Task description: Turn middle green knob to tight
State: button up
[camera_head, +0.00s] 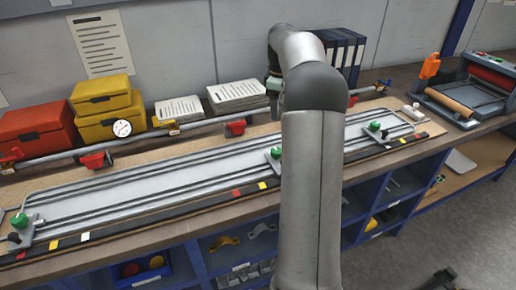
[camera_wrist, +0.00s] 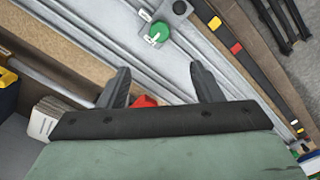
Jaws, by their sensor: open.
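The middle green knob (camera_head: 276,152) sits on a grey clamp block on the long metal rail plate (camera_head: 150,190), just left of my arm in the head view. In the wrist view a green knob (camera_wrist: 158,34), by its red and yellow edge marks the middle one, lies beyond my fingertips, with a small pale mark on it. My gripper (camera_wrist: 160,67) is open and empty, apart from the knob. In the head view my arm mostly hides the gripper. Other green knobs stand at the left end (camera_head: 19,220) and right end (camera_head: 375,125) of the plate.
A round bar with red clamps (camera_head: 235,127) runs behind the plate. Yellow boxes (camera_head: 105,110), a red box (camera_head: 35,130) and paper stacks (camera_head: 237,95) stand at the back. A roller machine (camera_head: 470,90) stands at the right. The plate between the knobs is clear.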

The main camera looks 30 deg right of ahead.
aim_at(277, 150)
notch_tip(277, 150, down, 17)
jog(key=shift+f+p, duration=0.1)
jog(key=shift+p, duration=0.85)
jog(key=c, duration=1)
